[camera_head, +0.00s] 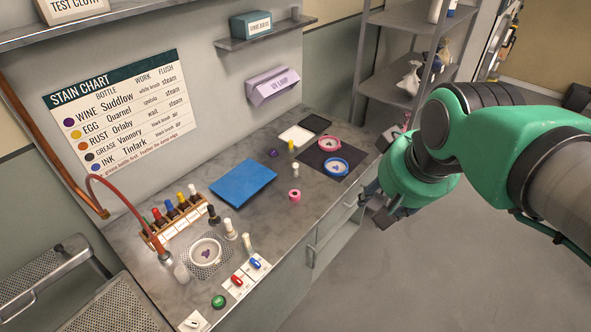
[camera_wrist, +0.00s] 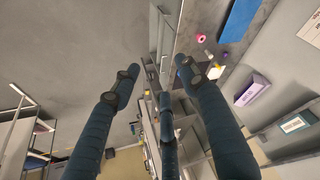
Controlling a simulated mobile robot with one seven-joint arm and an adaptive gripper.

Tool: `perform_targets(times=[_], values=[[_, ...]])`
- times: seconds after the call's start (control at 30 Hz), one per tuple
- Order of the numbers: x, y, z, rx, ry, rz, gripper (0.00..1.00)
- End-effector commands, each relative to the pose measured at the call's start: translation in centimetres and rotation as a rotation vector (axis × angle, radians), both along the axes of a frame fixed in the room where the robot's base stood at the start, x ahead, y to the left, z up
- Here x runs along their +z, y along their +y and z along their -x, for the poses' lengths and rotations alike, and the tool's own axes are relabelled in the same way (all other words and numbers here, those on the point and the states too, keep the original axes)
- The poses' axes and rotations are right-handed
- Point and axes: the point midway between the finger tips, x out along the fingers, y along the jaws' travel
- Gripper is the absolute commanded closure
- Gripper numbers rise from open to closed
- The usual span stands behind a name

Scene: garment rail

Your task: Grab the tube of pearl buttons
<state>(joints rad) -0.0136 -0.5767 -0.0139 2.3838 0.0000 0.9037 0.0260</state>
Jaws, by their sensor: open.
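The tube of pearl buttons cannot be told for sure at this size. A small pale upright tube (camera_head: 247,243) stands on the counter right of the round white bowl and may be it. A small yellow-and-white upright item (camera_head: 291,147) stands farther back, near the white tray. My gripper (camera_head: 378,206) is off the counter's right edge, beyond the drawers and over the floor side. It is open and empty, its dark fingers spread in the wrist view (camera_wrist: 158,75). No tube is between the fingers.
The counter (camera_head: 317,193) holds a blue mat (camera_head: 243,181), a pink ring (camera_head: 294,195), a blue-rimmed dish (camera_head: 335,166), a bottle rack (camera_head: 176,221) and a white bowl (camera_head: 205,252). A purple wall box (camera_head: 273,86) and shelf (camera_head: 265,34) overhang the back. Open floor lies right.

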Motion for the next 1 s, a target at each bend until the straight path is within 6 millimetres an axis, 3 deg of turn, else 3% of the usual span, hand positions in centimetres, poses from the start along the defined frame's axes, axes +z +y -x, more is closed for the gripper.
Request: perform_targets(times=[0.23,0.5,1.0], values=[[2.4,0.5,-5.6,-0.009,0.041,-0.008,0.56],[3.7,1.2,-11.8,-0.019,0.083,-0.016,0.56],[3.3,2.9,-23.5,-0.038,0.159,-0.026,0.56]])
